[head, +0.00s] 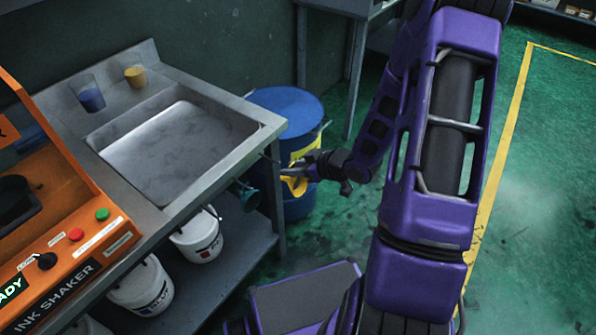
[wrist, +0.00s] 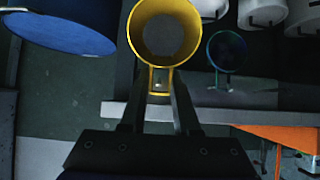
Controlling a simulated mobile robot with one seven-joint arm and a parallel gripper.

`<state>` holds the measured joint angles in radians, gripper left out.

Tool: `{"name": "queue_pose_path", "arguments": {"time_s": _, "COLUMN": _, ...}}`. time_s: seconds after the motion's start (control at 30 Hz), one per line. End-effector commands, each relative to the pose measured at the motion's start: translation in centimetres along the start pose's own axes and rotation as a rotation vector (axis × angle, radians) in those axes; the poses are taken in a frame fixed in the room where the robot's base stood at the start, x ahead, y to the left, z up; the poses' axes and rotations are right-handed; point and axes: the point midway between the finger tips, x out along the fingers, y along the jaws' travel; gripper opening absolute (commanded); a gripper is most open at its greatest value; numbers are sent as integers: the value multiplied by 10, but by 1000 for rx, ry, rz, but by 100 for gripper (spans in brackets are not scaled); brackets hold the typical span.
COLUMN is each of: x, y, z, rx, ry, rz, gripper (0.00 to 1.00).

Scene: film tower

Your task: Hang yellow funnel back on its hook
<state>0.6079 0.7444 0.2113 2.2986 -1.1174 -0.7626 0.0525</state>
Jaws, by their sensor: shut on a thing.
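My gripper (head: 312,167) is shut on the yellow funnel (head: 293,184), just off the right end of the sink bench. In the wrist view the funnel (wrist: 136,52) shows as a wide yellow ring, and my gripper (wrist: 158,92) closes on its handle tab. A dark teal funnel (head: 247,197) hangs below the bench's front edge, left of the yellow one. In the wrist view the teal funnel (wrist: 227,50) is to the right, apart from the yellow one. The yellow funnel's hook is not clearly visible, and I cannot tell whether the funnel touches it.
The metal sink bench (head: 232,172) has white buckets (head: 197,236) on its lower shelf. A blue drum (head: 287,103) stands behind the yellow funnel. An orange ink shaker (head: 85,240) sits at the left. Green floor is open to the right of my arm.

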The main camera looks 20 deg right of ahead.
Motion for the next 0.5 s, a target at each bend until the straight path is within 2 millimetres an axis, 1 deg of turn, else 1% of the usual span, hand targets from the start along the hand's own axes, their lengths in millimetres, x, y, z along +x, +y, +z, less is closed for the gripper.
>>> {"name": "queue_pose_path", "arguments": {"time_s": 0.5, "x": 28, "y": -1, "z": -16, "rx": -1, "ry": 0, "rz": -1, "gripper": 0}}
